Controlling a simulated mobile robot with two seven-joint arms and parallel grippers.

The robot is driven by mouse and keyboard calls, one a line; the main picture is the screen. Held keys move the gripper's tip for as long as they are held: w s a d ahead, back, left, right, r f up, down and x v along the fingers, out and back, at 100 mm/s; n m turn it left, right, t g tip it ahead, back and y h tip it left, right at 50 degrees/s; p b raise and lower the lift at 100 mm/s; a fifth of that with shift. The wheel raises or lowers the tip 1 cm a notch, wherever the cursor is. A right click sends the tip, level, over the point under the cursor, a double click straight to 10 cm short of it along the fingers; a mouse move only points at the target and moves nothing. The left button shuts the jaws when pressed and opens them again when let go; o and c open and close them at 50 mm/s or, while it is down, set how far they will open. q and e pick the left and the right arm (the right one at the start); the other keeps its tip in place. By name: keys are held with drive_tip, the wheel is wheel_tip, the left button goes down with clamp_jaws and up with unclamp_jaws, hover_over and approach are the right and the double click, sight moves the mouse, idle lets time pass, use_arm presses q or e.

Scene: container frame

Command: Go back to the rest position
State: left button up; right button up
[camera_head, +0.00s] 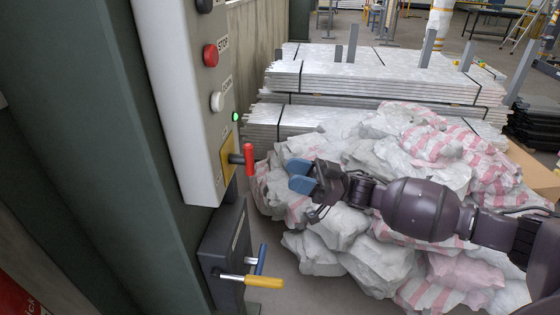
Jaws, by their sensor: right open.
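My right gripper (301,176) reaches in from the right with its blue fingertips pointing left. It is open and empty, a short gap to the right of the control box's red-handled lever (248,160). The grey control box (180,100) is fixed to a dark green column on the left. It carries a red STOP button (211,56), a white button (217,101) labelled DOWN and a lit green lamp (235,116). The red handle stands upright on a yellow plate (228,160). My left gripper is not in view.
Below the box is a dark unit (222,250) with a yellow lever (250,281) and a blue lever (261,260) sticking out. White and red-striped sacks (345,225) are heaped behind and below my right arm. Stacked metal sheets (370,80) lie farther back.

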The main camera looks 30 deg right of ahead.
drive_tip(key=w+f+t+h, duration=0.2)
drive_tip(key=w+t+h, duration=0.2)
drive_tip(key=t+h, duration=0.1)
wheel_tip(320, 180, down, 9)
drive_tip(key=s+a+m+t+h, duration=0.1)
drive_tip(key=s+m+t+h, duration=0.2)
drive_tip(key=h, duration=0.5)
drive_tip(key=s+f+m+g+h, duration=0.2)
drive_tip(key=s+f+m+h, duration=0.2)
drive_tip(key=s+f, duration=0.4)
drive_tip(key=s+d+f+m+g+h, duration=0.1)
drive_tip(key=s+f+m+g+h, duration=0.2)
drive_tip(key=s+f, duration=0.6)
drive_tip(key=s+m, duration=0.2)
drive_tip(key=s, duration=0.5)
drive_tip(key=shift+d+f+m+h, duration=0.15)
drive_tip(key=shift+d+m+h, duration=0.15)
drive_tip(key=shift+m+h, duration=0.1)
